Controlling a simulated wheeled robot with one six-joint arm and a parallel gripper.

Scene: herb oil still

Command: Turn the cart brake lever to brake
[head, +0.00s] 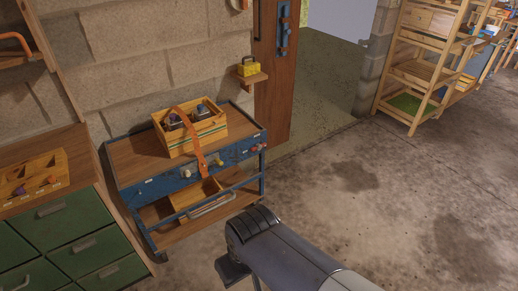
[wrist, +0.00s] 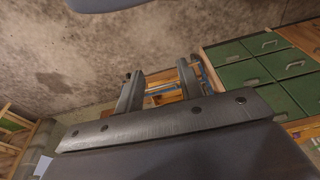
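The blue cart (head: 133,189) with a wooden top stands against the block wall in the head view. Its front panel carries a small yellow part (head: 217,162), a pale round part (head: 186,173) and red-tipped parts (head: 257,148) at the right end. I cannot tell which is the brake lever or how it is set. In the wrist view my gripper (wrist: 160,73) has its two fingers apart with nothing between them. Part of the cart shows beyond the fingers, small and partly hidden. In the head view my arm is in front of the cart, apart from it.
A wooden crate (head: 183,143) with bottles and an orange strap (head: 188,133) sits on the cart; the strap hangs over its front. Green drawers (head: 60,225) stand at the left. A yellow box (head: 247,66) rests on a wall shelf. The concrete floor (head: 390,180) to the right is clear.

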